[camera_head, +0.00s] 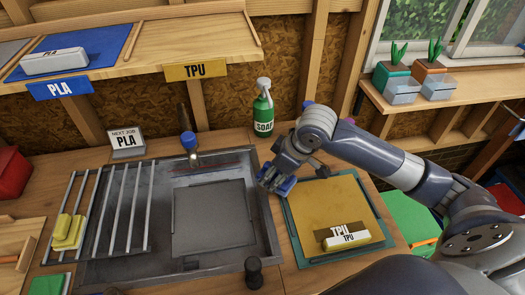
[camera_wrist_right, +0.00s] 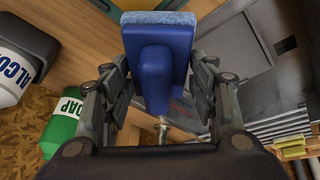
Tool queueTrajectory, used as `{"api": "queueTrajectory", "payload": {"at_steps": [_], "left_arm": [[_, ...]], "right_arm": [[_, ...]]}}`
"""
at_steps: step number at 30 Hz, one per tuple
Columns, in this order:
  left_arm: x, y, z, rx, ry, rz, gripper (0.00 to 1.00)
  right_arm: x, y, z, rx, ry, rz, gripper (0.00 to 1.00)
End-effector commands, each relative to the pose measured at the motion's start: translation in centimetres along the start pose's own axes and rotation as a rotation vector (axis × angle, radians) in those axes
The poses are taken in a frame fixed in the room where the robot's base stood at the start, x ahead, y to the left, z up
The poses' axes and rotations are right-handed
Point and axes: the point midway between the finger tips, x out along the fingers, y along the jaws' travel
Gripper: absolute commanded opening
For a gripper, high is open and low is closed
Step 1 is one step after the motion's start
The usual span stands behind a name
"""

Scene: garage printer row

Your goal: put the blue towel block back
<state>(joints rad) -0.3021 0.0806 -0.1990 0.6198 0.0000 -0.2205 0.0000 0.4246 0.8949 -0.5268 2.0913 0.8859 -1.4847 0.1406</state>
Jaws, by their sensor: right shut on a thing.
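The blue towel block (camera_wrist_right: 158,55) is dark blue with a pale blue fuzzy face. In the right wrist view it sits between the fingers of my right gripper (camera_wrist_right: 160,85), which is shut on its handle part. In the head view my right gripper (camera_head: 278,183) holds the blue block (camera_head: 286,187) over the right edge of the sink, beside the tan plate. The gripper partly hides the block there. My left gripper is not in view.
A metal sink (camera_head: 262,235) with a slatted rack (camera_head: 118,215) holds yellow blocks (camera_head: 68,231) at left. A tan plate (camera_head: 325,205) with a TPU block (camera_head: 347,239) lies right. A green soap bottle (camera_head: 263,110) stands behind. A NEXT JOB PLA sign (camera_head: 126,141) stands back left.

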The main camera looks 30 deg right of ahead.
Motion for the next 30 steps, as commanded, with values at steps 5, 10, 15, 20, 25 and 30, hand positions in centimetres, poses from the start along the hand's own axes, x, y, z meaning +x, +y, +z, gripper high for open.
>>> {"api": "queueTrajectory", "payload": {"at_steps": [5,10,15,20,25,30], "left_arm": [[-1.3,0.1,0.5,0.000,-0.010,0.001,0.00],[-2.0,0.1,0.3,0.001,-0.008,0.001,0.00],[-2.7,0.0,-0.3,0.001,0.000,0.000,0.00],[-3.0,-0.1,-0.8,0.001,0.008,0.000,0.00],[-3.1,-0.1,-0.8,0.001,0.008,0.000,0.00],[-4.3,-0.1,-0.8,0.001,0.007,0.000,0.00]], "right_arm": [[1.2,3.5,-2.2,0.006,0.001,0.000,0.16],[2.6,6.3,-4.0,0.005,0.002,-0.001,0.16],[3.8,9.0,-5.5,0.004,0.002,-0.001,0.16],[4.7,10.5,-6.3,0.001,0.001,-0.001,0.16],[5.0,11.2,-6.8,0.001,0.002,-0.001,0.16],[7.0,11.2,-6.0,0.001,-0.004,-0.003,0.16]]}}
